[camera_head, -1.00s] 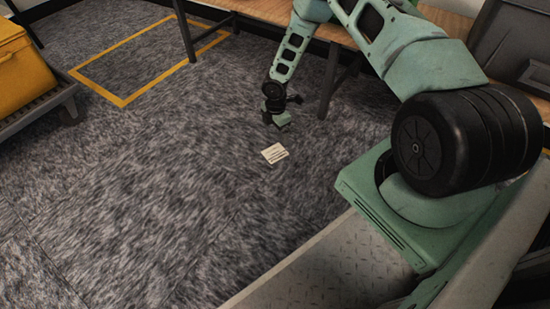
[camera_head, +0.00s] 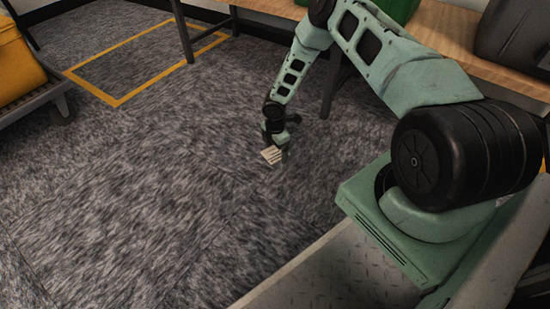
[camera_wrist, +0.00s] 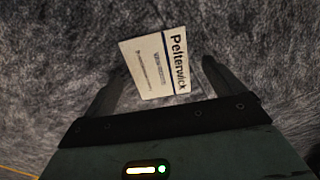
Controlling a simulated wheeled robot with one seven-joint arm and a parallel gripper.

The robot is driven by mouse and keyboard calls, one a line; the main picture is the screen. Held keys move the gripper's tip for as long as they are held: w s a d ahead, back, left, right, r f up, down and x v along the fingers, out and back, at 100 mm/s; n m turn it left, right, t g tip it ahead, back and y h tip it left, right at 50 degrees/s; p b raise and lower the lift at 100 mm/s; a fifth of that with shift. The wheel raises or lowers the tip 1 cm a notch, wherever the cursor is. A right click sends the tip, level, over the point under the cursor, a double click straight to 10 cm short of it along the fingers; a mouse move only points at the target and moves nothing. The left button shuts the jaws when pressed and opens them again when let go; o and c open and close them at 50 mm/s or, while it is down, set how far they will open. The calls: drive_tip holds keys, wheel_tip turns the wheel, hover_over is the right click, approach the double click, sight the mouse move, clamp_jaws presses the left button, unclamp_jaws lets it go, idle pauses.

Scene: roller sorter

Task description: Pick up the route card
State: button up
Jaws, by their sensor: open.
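The route card (camera_head: 270,155) is a small pale card with lines of print, lying on the grey carpet in the head view. In the wrist view the card (camera_wrist: 155,65) is white with a dark blue stripe and the word "Pelterwick". My gripper (camera_head: 276,152) is low over the floor at the card, hiding part of it in the head view. In the wrist view my gripper (camera_wrist: 160,80) is open, with one finger to the left and one to the right of the card. The card lies between and slightly beyond the fingers; I cannot tell whether they touch it.
A wooden table (camera_head: 440,32) stands behind my arm, with its dark legs near the gripper. A green bin (camera_head: 400,10) and a dark case (camera_head: 515,35) are on it. A low cart with a yellow box (camera_head: 18,65) is at the left. The carpet around is clear.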

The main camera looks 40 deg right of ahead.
sight(275, 153)
drive_tip(key=shift+f, duration=0.1)
drive_tip(key=shift+c, duration=0.3)
drive_tip(key=c, duration=1.1)
wheel_tip(275, 153, up, 10)
drive_tip(key=p, duration=0.6)
drive_tip(key=shift+p, duration=0.4)
